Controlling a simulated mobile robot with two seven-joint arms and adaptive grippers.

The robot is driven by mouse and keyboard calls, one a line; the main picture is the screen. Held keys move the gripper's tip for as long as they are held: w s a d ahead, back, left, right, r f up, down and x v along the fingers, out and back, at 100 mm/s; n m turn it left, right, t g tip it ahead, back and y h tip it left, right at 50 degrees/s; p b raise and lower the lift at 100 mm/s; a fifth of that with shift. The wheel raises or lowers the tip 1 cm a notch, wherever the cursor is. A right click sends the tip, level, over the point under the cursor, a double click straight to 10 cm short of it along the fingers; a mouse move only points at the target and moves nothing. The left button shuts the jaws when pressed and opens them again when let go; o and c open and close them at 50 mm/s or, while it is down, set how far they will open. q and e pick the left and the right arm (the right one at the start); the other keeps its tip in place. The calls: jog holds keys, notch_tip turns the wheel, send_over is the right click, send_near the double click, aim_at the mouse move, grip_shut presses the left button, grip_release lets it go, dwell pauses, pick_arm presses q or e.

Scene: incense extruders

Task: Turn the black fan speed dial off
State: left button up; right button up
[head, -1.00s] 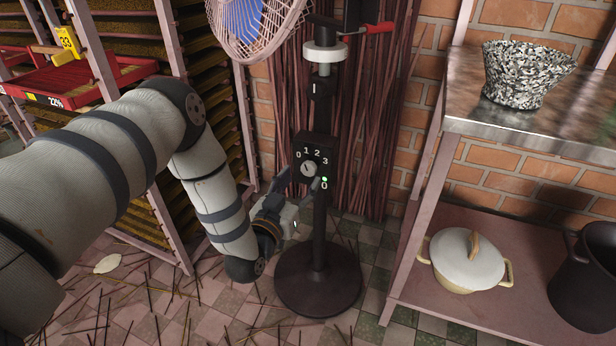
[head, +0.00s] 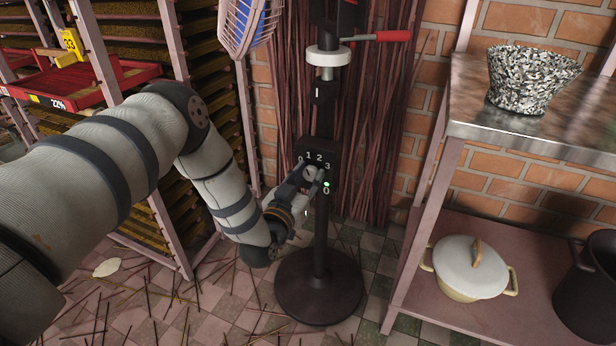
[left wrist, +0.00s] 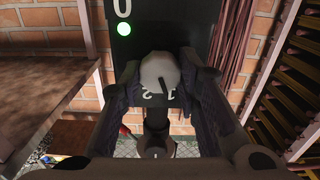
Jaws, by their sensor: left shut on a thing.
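The fan's black control box (head: 331,153) is on the stand's pole, marked 0, 1, 2, 3 in an arc. Its speed dial (head: 310,172) is a pale grey knob, partly hidden by my fingers. A green light (head: 326,184) glows beside it, above another 0. My left gripper (head: 312,176) reaches the dial from the lower left. In the left wrist view the dial (left wrist: 160,72) sits between the two dark fingers of my left gripper (left wrist: 160,82), which is shut on it. I cannot tell where the dial's mark points. My right gripper is not in view.
The fan head (head: 245,22) is above, beside the pole (head: 320,232) on its round base (head: 318,287). A red-handled lever (head: 392,36) sticks out right. A metal shelf (head: 520,128) stands right with a white-lidded pot (head: 470,268). Incense racks (head: 130,30) are left.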

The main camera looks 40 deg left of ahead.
pick_arm(q)
jog(key=n+p, duration=0.1)
jog(key=n, duration=0.2)
jog(key=shift+n, duration=0.4)
jog(key=shift+f+n, duration=0.1)
jog(key=shift+n, duration=1.9)
jog(key=o, duration=1.2)
jog(key=shift+c, duration=0.2)
